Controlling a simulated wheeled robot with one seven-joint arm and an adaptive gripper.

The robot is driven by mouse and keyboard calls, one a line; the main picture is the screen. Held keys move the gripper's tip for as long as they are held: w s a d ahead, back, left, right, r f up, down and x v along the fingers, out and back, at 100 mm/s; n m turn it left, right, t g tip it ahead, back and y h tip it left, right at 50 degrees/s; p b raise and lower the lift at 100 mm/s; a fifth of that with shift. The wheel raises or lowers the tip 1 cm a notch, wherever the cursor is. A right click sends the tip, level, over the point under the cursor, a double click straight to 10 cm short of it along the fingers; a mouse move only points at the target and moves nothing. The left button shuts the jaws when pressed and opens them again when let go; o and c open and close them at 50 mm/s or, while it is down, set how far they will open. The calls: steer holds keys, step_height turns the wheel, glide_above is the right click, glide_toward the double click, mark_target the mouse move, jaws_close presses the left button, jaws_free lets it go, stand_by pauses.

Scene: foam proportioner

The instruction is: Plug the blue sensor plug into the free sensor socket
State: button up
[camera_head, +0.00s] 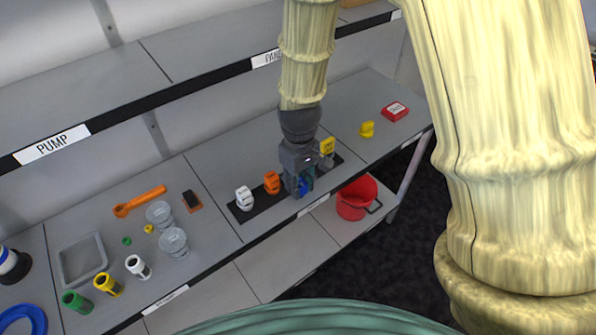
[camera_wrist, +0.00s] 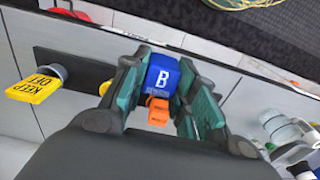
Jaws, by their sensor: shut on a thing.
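My gripper (camera_head: 303,188) is shut on the blue sensor plug (camera_wrist: 162,74), which bears a white "B". The plug also shows low between the fingers in the head view (camera_head: 305,186). The gripper hangs over the front of the black strip (camera_head: 240,213). A yellow tag reading "KEEP DRY" (camera_wrist: 34,88) stands by a round grey socket (camera_wrist: 58,72) at the left of the wrist view; the yellow tag is right of the gripper in the head view (camera_head: 327,146). Whether the plug touches the strip is hidden.
Left of the gripper, an orange plug (camera_head: 272,182) and a white plug (camera_head: 244,197) stand on the strip. A yellow piece (camera_head: 367,129) and red box (camera_head: 395,111) lie right. A red bucket (camera_head: 352,207) sits below. Cups (camera_head: 173,242) and a tray (camera_head: 83,259) stand left.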

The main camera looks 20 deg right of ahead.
mark_target(301, 183)
steer(key=s+r+p, duration=0.2)
steer(key=s+r, duration=0.1)
steer(key=s+a+r+p, duration=0.1)
steer(key=r+p, duration=0.1)
steer(key=shift+s+r, duration=0.15)
steer(key=shift+r, duration=0.1)
stand_by(0.3)
